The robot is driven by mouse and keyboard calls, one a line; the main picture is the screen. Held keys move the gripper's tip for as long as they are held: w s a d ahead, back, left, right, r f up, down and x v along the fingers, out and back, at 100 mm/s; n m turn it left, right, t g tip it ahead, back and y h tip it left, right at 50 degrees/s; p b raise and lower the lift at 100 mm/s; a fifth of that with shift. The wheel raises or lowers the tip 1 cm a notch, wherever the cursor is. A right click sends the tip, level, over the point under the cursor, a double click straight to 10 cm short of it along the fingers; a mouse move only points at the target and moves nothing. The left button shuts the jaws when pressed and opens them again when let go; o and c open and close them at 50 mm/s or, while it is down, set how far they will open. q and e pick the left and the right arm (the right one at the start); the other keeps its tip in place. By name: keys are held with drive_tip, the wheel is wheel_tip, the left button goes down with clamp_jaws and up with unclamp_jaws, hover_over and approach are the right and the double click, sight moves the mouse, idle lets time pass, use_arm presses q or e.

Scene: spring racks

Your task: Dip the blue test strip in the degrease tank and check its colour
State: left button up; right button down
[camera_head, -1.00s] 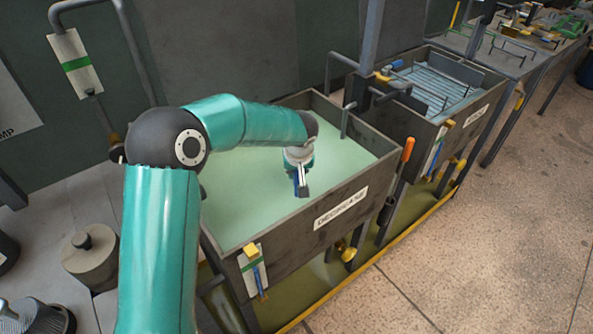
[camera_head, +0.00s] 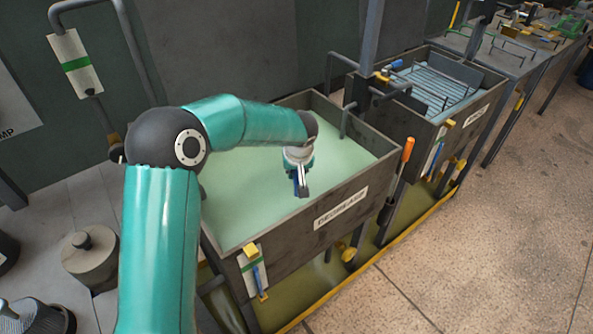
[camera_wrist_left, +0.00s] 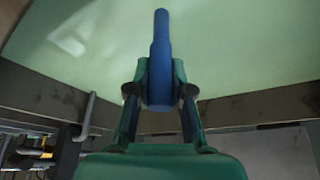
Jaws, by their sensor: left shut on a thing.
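The degrease tank (camera_head: 322,222) is a dark metal tank filled with pale green liquid, with a label on its front wall. My left gripper (camera_head: 302,190) is over the tank, low above the liquid, pointing down. It is shut on the blue test strip, whose blue body shows between the fingers in the left wrist view (camera_wrist_left: 160,60). In that view the strip's far end points out over the pale green liquid. I cannot tell whether its tip touches the liquid. My right gripper is not in view.
A second tank (camera_head: 455,90) with blue liquid and racks stands behind to the right. An orange-handled tool (camera_head: 407,150) hangs at the degrease tank's right corner. A white card with a green band (camera_head: 76,64) hangs on a pipe at left. The floor at right is clear.

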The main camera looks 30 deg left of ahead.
use_arm(q)
wheel_tip(320, 180, up, 16)
drive_tip(key=p, duration=0.8)
drive_tip(key=shift+p, duration=0.4)
drive_tip(key=shift+s, duration=0.1)
